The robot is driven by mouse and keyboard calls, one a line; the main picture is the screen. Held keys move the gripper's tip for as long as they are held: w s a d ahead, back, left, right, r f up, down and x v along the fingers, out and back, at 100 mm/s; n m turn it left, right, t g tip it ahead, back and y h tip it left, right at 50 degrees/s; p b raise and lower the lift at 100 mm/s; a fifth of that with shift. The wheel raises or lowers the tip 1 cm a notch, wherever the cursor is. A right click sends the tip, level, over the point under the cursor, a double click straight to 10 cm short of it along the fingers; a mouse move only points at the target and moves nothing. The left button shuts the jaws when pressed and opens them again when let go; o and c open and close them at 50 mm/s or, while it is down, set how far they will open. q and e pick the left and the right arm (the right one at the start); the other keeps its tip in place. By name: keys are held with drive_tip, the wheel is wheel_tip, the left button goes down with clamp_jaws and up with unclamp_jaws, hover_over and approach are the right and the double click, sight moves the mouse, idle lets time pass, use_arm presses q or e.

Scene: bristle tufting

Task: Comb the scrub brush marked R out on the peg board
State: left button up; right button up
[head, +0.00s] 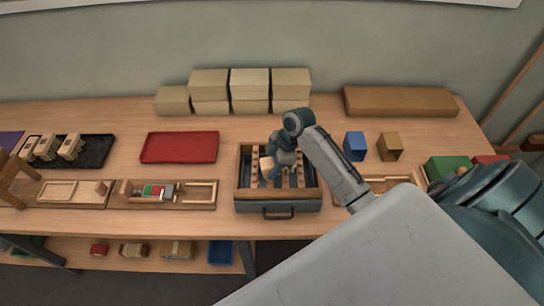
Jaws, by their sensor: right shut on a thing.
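My right gripper (271,170) reaches down into a wooden box with a dark front handle (243,192) near the middle of the table. It is shut on a small tan block (265,166), which looks like the scrub brush; no R mark can be read, and the gripper partly hides it. Inside the box are pale wooden strips with small bumps (300,176), which may be the peg board. Whether the bristles touch the pegs cannot be told. My left gripper is not in view.
A red tray (180,147) and a black tray with several tan brushes (95,152) lie to the left. Wooden fixtures line the front edge. Blue (355,146) and brown (390,147) blocks stand to the right. Tan boxes (249,84) are stacked behind.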

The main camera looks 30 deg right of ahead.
drive_tip(key=shift+s+a, duration=0.2)
drive_tip(key=shift+s, duration=0.2)
drive_tip(key=shift+w+d, duration=0.55)
drive_tip(key=shift+w, duration=0.35)
drive_tip(key=shift+w+d, duration=0.55)
drive_tip(key=shift+w, duration=0.3)
drive_tip(key=shift+w+d+b, duration=0.4)
drive_tip(key=shift+w+d, duration=0.1)
drive_tip(key=shift+w, duration=0.35)
drive_tip(key=shift+w+d+b, duration=0.35)
drive_tip(key=shift+w+d, duration=0.15)
drive_tip(key=shift+w, duration=0.35)
drive_tip(key=shift+s+a+r+p, duration=0.1)
drive_tip(key=shift+s+a+p, duration=0.15)
drive_tip(key=shift+s+p, duration=0.25)
drive_tip(key=shift+s+a+p, duration=0.35)
drive_tip(key=shift+s+p, duration=0.1)
drive_tip(key=shift+s, duration=0.1)
drive_tip(key=shift+s+a+p, duration=0.35)
drive_tip(key=shift+s+p, duration=0.1)
drive_tip(key=shift+s, duration=0.1)
drive_tip(key=shift+s+a+f, duration=0.15)
drive_tip(key=shift+s+f, duration=0.05)
drive_tip(key=shift+s, duration=0.05)
